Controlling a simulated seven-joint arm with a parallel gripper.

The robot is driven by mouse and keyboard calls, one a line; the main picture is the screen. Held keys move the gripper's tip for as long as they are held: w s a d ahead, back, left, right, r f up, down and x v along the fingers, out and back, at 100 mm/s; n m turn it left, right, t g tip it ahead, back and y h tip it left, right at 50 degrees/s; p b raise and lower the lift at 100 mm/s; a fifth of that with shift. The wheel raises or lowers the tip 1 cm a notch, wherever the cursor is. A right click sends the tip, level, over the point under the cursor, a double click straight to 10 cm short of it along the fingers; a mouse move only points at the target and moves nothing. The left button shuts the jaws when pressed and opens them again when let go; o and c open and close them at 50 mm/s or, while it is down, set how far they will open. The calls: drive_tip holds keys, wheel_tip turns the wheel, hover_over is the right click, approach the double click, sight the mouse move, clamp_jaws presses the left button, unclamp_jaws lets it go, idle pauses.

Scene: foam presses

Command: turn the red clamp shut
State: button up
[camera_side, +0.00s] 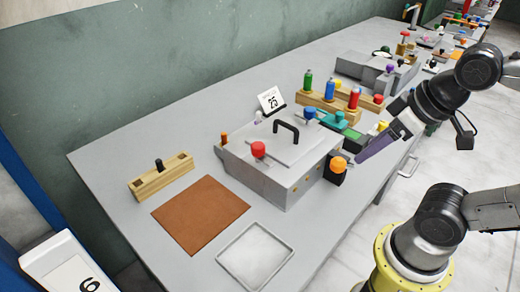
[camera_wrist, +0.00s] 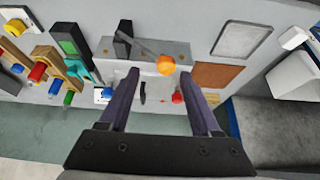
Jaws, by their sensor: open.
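The red clamp (camera_side: 259,149) is a red knob on the near left part of the top of a grey metal press box (camera_side: 262,182). It also shows as a small red spot in the wrist view (camera_wrist: 177,97), beside the inner side of the right finger. My gripper (camera_wrist: 166,75) is open, with two long dark purple fingers spread apart and nothing between their tips. In the side view its purple fingers (camera_side: 384,142) are to the right of the press, beyond an orange knob (camera_side: 338,164), apart from the red clamp. Whether the clamp is turned is too small to tell.
A wooden rack (camera_side: 338,103) with coloured bottles is behind. A brown mat (camera_side: 201,214), a white tray (camera_side: 255,255) and a wooden block (camera_side: 161,178) lie left and in front, with bare table between.

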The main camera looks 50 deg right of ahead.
drive_tip(key=shift+o, duration=0.2)
drive_tip(key=shift+s+m, duration=0.25)
drive_tip(key=shift+m, duration=0.45)
drive_tip(key=w+r+m+g, duration=0.1)
drive_tip(key=w+r+m, duration=0.35)
drive_tip(key=r, duration=0.25)
drive_tip(key=w+a+r+m+g, duration=0.2)
drive_tip(key=w+r+m, duration=0.2)
drive_tip(key=w, duration=0.2)
drive_tip(key=m+g, duration=0.1)
drive_tip(key=g, duration=0.2)
hover_over(258, 145)
wheel_tip(258, 145, down, 6)
wheel_tip(258, 145, down, 13)
clamp_jaws()
